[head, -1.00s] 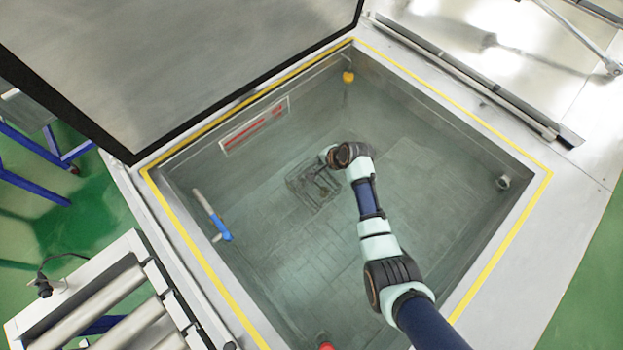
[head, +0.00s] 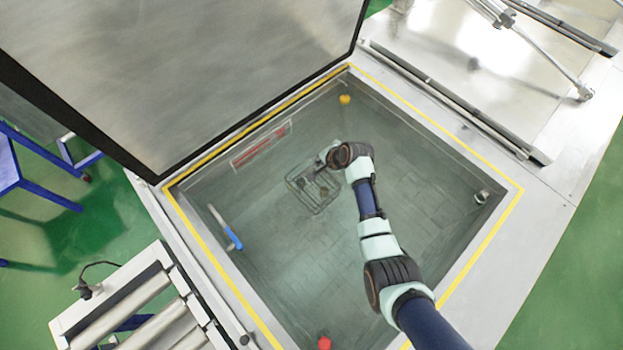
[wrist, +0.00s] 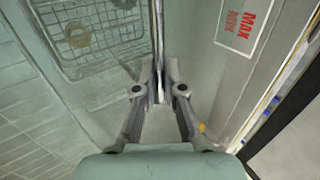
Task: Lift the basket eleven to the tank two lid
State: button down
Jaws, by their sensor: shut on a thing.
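A wire basket (head: 315,192) hangs inside the open tank, at the left of my wrist in the head view. In the wrist view the basket (wrist: 100,40) shows its wire mesh and ring-shaped brown parts inside. My gripper (head: 324,156) is shut on the basket's upright handle; the fingertips (wrist: 160,92) close around its thin metal bar in the wrist view. A large grey lid (head: 180,70) stands open along the tank's upper left edge. No number is readable on lid or basket.
The tank rim (head: 492,237) has a yellow line. A red-marked MAX label (wrist: 246,20) is on the wall near my gripper. A blue-handled valve (head: 233,238) is at the left wall. Rollers (head: 150,325) stand lower left; a closed metal cover (head: 480,60) lies upper right.

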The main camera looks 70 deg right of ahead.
notch_tip(320, 180, up, 28)
jog(key=p, duration=2.2)
jog(key=shift+r+p, duration=0.15)
jog(key=shift+p, duration=0.15)
